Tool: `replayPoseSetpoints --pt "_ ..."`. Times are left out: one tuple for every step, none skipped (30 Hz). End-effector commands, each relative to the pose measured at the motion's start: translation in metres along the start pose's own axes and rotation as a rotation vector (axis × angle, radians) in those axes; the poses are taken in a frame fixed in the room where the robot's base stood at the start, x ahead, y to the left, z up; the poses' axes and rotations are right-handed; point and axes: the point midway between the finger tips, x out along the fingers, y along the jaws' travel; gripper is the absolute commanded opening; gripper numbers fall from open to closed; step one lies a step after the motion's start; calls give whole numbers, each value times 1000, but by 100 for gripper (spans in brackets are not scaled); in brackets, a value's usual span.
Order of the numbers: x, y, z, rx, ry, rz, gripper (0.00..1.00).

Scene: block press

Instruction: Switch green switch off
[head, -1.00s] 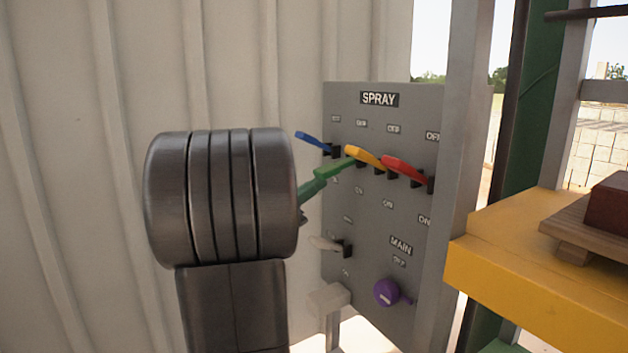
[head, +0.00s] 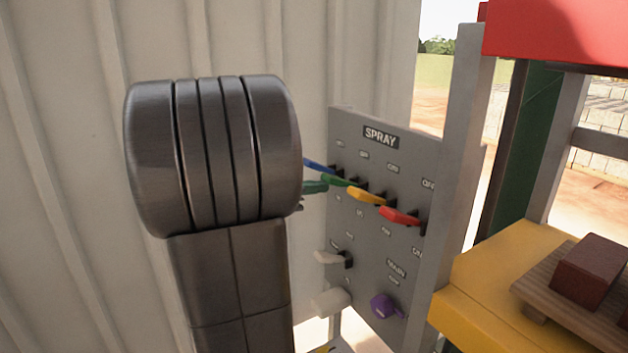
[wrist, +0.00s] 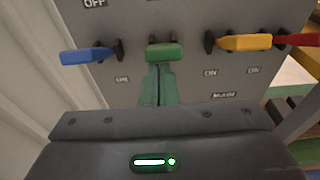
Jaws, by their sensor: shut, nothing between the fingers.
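The green switch (wrist: 163,52) is on the grey panel between the blue switch (wrist: 88,55) and the yellow switch (wrist: 246,43). In the head view my gripper (head: 314,187) is mostly hidden behind my dark wrist link.
The red switch (head: 399,215) is right of the yellow one. Below are a white lever (head: 328,258) and a purple knob (head: 384,306). A corrugated wall (head: 60,150) stands at left. A grey post (head: 459,150) and yellow ledge (head: 500,275) are at right.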

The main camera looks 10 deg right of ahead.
Motion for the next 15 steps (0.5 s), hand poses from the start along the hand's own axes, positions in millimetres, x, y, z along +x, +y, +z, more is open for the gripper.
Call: replayPoseSetpoints --pt "0 0 5 -1 -1 -1 0" --pt "0 0 6 -1 -1 -1 0" --pt "0 0 7 -1 -1 -1 0" --pt "0 0 7 -1 -2 0 0" --pt "0 0 8 -1 -2 0 0" --pt "0 0 8 -1 -2 0 0" --pt "1 0 9 -1 -2 0 0" --pt "1 0 9 -1 -2 0 0" --pt "1 0 9 0 -3 0 0" --pt "1 0 10 0 -3 0 0" --pt "1 0 10 0 -4 0 0" --pt "1 0 10 1 -4 0 0" --pt "1 0 10 1 -5 0 0" --pt "1 0 10 1 -5 0 0" --pt "1 0 11 2 -5 0 0"
